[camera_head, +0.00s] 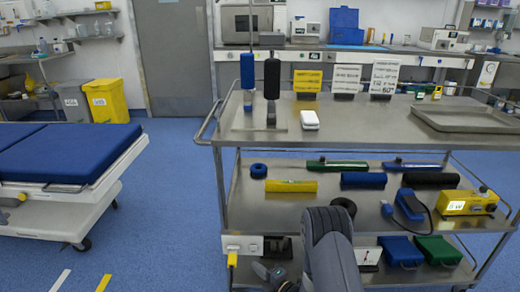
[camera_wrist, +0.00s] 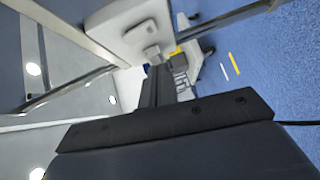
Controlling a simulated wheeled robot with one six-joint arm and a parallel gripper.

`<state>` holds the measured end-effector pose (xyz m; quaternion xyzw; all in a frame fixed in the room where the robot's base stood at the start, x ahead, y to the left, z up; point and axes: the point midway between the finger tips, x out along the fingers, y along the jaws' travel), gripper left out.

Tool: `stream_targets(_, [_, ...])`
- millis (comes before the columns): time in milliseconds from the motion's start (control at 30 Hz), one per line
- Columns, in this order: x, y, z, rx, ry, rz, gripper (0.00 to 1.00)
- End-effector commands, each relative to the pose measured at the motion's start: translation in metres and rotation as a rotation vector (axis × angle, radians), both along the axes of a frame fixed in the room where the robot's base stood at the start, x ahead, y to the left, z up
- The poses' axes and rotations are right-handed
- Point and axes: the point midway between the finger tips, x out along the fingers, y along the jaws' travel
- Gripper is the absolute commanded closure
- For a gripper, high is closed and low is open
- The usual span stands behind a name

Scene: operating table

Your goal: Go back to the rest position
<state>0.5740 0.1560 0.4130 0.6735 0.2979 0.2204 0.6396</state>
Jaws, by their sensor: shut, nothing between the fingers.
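My gripper (camera_wrist: 160,76) shows in the wrist view as dark fingers beyond a dark bar. The fingers are together with nothing between them. In the head view my dark arm rises at the bottom centre, in front of the lower shelves of the steel cart (camera_head: 239,130). No task object is held.
The cart's top bears a white device (camera_head: 309,119), upright blue and black handled tools and an empty steel tray (camera_head: 468,118). Its shelves hold yellow, blue, green and black items. A blue-padded table (camera_head: 66,155) stands left. Blue floor (camera_head: 172,205) lies open between them.

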Motion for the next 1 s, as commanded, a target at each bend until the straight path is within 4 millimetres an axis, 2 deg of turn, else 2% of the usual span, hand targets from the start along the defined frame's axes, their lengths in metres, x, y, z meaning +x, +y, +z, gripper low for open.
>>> stream_targets(33, [-0.004,0.005,0.004,0.000,0.006,0.001,1.00])
stream_targets(200, [-0.024,-0.019,0.005,-0.001,0.008,-0.004,1.00])
stream_targets(433, [-0.043,-0.037,0.006,-0.001,0.004,-0.002,1.00])
stream_targets(667, [-0.048,-0.041,0.006,-0.001,0.004,-0.001,1.00])
stream_targets(1000, [-0.045,-0.037,0.005,-0.001,0.001,0.001,1.00])
